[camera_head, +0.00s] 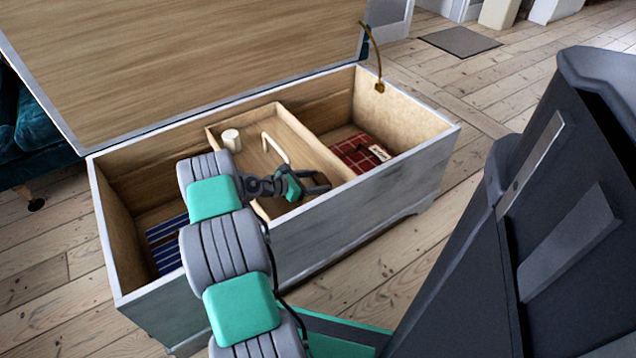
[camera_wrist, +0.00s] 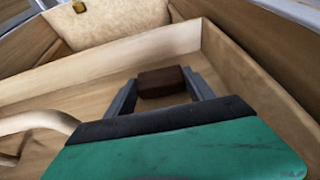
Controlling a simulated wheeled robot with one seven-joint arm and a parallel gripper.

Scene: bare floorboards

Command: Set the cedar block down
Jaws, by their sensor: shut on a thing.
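The cedar block is a small dark reddish-brown block (camera_wrist: 162,81) in the wrist view, between the two grey fingers of my gripper (camera_wrist: 160,90). My gripper is shut on it. In the head view my gripper (camera_head: 318,184) is at the front right part of a wooden tray (camera_head: 219,147) inside the open chest; the block cannot be made out there. The tray's walls rise around the block in the wrist view. I cannot tell whether the block touches the tray's floor.
The tray has a pale arched handle (camera_head: 275,147) and a white cylinder (camera_head: 231,140). A red plaid cloth (camera_head: 352,150) with a small labelled item (camera_head: 379,152) lies in the chest's right part. Blue striped cloth (camera_head: 165,243) lies at left. The lid (camera_head: 190,50) stands open.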

